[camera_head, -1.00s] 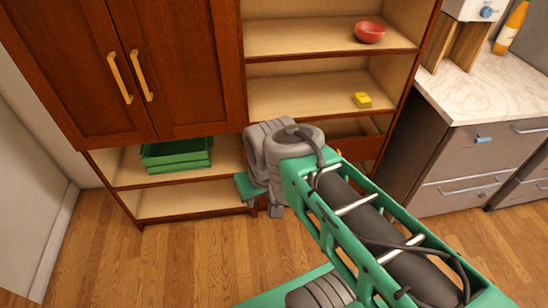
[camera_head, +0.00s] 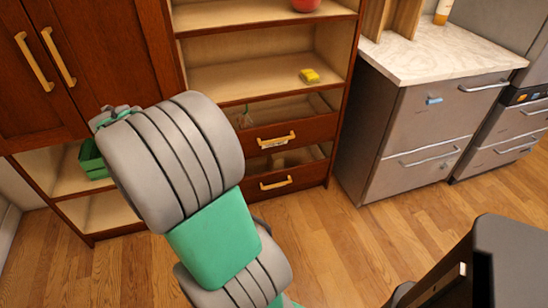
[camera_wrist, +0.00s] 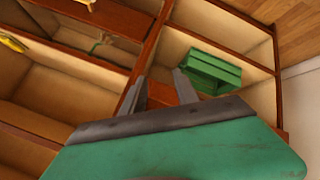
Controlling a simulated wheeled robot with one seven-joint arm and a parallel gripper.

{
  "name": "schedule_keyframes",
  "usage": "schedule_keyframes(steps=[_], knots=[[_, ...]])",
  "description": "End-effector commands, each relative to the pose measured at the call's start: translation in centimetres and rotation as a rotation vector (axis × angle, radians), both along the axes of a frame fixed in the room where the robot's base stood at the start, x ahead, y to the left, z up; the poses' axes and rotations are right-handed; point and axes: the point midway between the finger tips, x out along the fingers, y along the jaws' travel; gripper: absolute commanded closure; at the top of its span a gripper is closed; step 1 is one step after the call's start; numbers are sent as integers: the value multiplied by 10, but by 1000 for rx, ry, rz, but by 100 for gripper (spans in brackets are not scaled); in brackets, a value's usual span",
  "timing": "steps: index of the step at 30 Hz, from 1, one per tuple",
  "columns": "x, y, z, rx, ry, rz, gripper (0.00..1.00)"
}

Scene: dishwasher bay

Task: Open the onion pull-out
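Two wooden drawers with yellow handles sit low in the brown cabinet: an upper drawer (camera_head: 308,133) and a lower drawer (camera_head: 307,177). A small label, too small to read, is under the upper handle (camera_head: 276,140). Something thin and greenish lies inside the upper drawer; I cannot tell which drawer is the onion pull-out. In the wrist view, a drawer handle (camera_wrist: 88,3) shows at the top left edge. My gripper (camera_wrist: 158,76) is open and empty, its fingers apart before the cabinet's upright divider, beside the drawers.
A green crate (camera_wrist: 212,72) sits on the shelf beside the drawers. A yellow sponge-like block (camera_head: 310,76) and a red bowl (camera_head: 306,4) are on shelves above. Grey drawer units (camera_head: 420,120) stand right. The floor (camera_head: 330,235) before the drawers is clear.

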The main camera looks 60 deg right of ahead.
Motion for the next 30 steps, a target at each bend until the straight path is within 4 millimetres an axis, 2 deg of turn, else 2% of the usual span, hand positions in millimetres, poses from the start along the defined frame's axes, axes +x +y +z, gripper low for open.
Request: schedule_keyframes(steps=[1, 2, 3, 4, 5, 6, 8, 9, 12, 15, 18, 23, 30], knots=[[5, -54, -61, -88, 16, -48, 64], [5, -86, -79, -153, 25, -71, 64], [3, -129, -103, -239, 47, -102, 64], [-2, -160, -121, -305, 66, -122, 64], [-8, -190, -141, -372, 90, -143, 64], [-21, -228, -167, -459, 132, -170, 64], [-44, -279, -206, -588, 206, -201, 64], [-62, -308, -231, -668, 263, -216, 64], [-104, -358, -278, -830, 398, -239, 64], [-132, -381, -303, -928, 492, -244, 64], [-145, -391, -313, -975, 541, -243, 64], [-148, -410, -313, -982, 549, -245, 64], [-147, -455, -315, -979, 547, -243, 64]])
